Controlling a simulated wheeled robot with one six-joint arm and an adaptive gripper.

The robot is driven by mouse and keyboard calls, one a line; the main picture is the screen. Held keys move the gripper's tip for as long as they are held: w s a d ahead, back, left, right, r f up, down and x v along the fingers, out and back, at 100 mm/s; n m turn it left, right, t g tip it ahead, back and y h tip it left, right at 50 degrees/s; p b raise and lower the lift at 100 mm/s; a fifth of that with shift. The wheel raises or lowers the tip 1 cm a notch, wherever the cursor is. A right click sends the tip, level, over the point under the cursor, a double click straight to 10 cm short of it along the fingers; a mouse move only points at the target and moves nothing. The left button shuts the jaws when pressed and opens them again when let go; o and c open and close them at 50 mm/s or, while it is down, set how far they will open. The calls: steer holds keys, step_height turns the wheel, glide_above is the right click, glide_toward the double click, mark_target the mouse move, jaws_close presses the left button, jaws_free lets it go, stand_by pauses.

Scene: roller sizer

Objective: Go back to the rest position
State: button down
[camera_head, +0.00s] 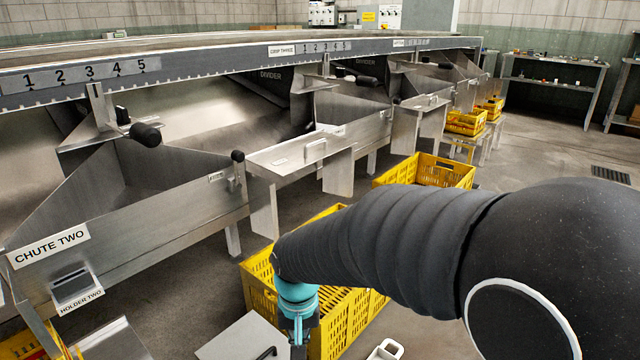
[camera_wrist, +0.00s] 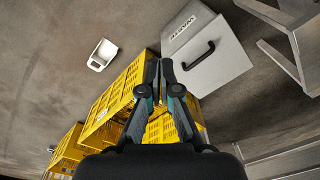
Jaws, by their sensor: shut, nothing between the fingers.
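My gripper (camera_wrist: 160,72) is in the middle of the wrist view, pointing down, its dark fingers closed together with nothing between them. In the head view my dark sleeved arm reaches in from the right, and its teal wrist (camera_head: 297,298) hangs above a yellow crate (camera_head: 345,335). The fingers hardly show there. In the wrist view the gripper is over the edge between the yellow crates (camera_wrist: 112,100) and a grey lidded box (camera_wrist: 222,62) with a black handle.
The chute marked CHUTE TWO (camera_head: 48,246) and its steel walls stand at left. A white scoop-like item (camera_wrist: 101,54) lies on the floor, which is open around it. More yellow crates (camera_head: 466,122) stand farther back. A shelf table (camera_head: 553,80) is at the far right.

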steer(key=s+d+r+t+p, duration=0.1)
steer(key=s+d+r+t, duration=0.1)
steer(key=s+d+r, duration=0.4)
steer(key=s+d+r+m+t+p, duration=0.1)
steer(key=s+d+r+t, duration=0.2)
steer(key=s+d+r, duration=0.3)
steer(key=d+r, duration=0.4)
steer(key=d, duration=0.3)
steer(key=shift+d+r+p, duration=0.2)
steer(key=shift+d+p, duration=0.2)
steer(key=shift+s, duration=0.1)
